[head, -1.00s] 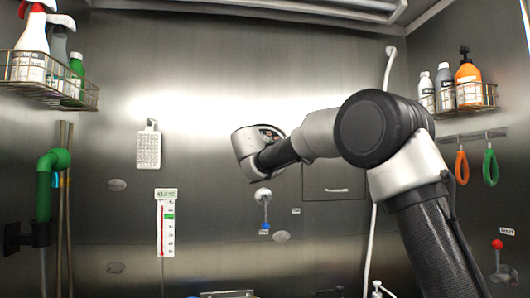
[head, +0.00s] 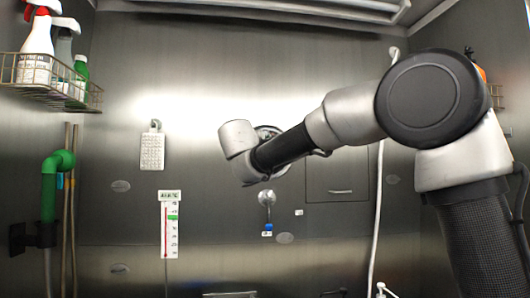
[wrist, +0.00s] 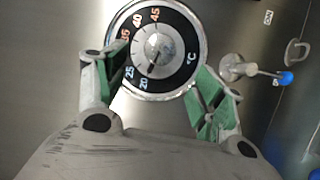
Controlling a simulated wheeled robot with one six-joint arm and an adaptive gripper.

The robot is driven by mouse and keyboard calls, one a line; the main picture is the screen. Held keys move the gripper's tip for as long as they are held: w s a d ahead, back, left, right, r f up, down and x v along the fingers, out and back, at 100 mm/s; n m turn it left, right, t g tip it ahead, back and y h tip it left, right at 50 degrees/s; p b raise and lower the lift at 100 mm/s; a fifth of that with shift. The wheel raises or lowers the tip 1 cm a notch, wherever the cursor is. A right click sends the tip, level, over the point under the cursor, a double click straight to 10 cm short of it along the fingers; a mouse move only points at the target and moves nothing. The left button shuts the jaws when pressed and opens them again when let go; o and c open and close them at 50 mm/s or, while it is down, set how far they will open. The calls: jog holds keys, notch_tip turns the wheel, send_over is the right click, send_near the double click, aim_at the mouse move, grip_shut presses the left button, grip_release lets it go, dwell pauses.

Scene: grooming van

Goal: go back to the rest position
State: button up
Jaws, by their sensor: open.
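My gripper (wrist: 162,88) shows in the wrist view with its two green-padded fingers spread open and nothing held between them. A round temperature dial (wrist: 188,22) with a dark numbered ring and a silver centre knob (wrist: 158,50) lies in view beyond and between the fingers. I cannot tell how far the fingertips are from it. In the head view my arm reaches from the right toward the back wall, and its wrist hides the fingers and most of the dial.
A lever with a blue tip (head: 267,228) is on the wall; it also shows in the wrist view (wrist: 285,78). A thermometer strip (head: 169,230), a white hanging brush-like plate (head: 152,151) and a green pipe (head: 48,185) are further left. A wire basket (head: 40,95) holds bottles.

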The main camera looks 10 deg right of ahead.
jog(key=shift+s+a, duration=0.2)
jog(key=shift+s, duration=0.35)
